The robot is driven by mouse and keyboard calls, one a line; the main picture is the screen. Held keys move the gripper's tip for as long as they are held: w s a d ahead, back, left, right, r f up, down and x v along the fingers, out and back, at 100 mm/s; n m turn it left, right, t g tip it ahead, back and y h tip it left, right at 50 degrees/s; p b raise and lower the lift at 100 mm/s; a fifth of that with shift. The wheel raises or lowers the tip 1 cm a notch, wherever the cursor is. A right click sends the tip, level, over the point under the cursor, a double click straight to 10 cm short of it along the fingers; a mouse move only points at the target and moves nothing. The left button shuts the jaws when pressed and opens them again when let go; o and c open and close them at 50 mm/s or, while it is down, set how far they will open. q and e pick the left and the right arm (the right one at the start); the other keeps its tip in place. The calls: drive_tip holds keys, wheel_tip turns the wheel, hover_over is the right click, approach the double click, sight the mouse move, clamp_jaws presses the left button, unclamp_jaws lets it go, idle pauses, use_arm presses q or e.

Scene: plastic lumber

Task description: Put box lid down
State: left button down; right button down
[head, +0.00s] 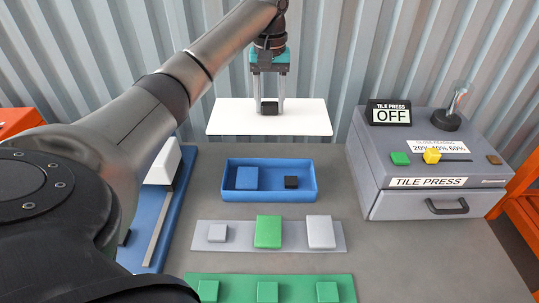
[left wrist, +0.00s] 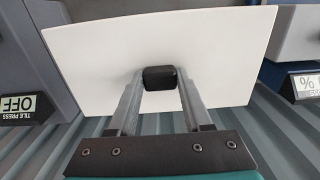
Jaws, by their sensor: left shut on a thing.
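The box lid (head: 230,118) is a flat white plate with a small black knob (head: 269,108) on top. It also shows in the left wrist view (left wrist: 215,48), large and slightly tilted. My left gripper (head: 268,104) is shut on the knob, with one finger on each side, and it holds the lid behind the blue box. The open blue box (head: 312,187) stands on the grey table, with a blue block (head: 247,178) and a small black block (head: 291,182) inside. How high the lid is above the table is hard to tell. My right gripper is not in view.
The grey tile press (head: 430,160) with its drawer stands at the right, its sign reading OFF. A grey strip (head: 270,238) and a green strip (head: 235,285) with blocks lie in front of the box. A blue device (head: 153,225) is at left. The back wall is corrugated.

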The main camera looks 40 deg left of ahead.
use_arm(q)
wheel_tip(320, 180, down, 20)
drive_tip(key=b, duration=0.3)
drive_tip(key=shift+r, duration=0.2)
drive_tip(key=shift+c, duration=1.7)
unclamp_jaws()
drive_tip(key=shift+f, duration=0.2)
wheel_tip(320, 180, up, 12)
drive_tip(key=p, duration=0.1)
drive_tip(key=shift+r+p, duration=0.2)
drive_tip(key=shift+p, duration=0.2)
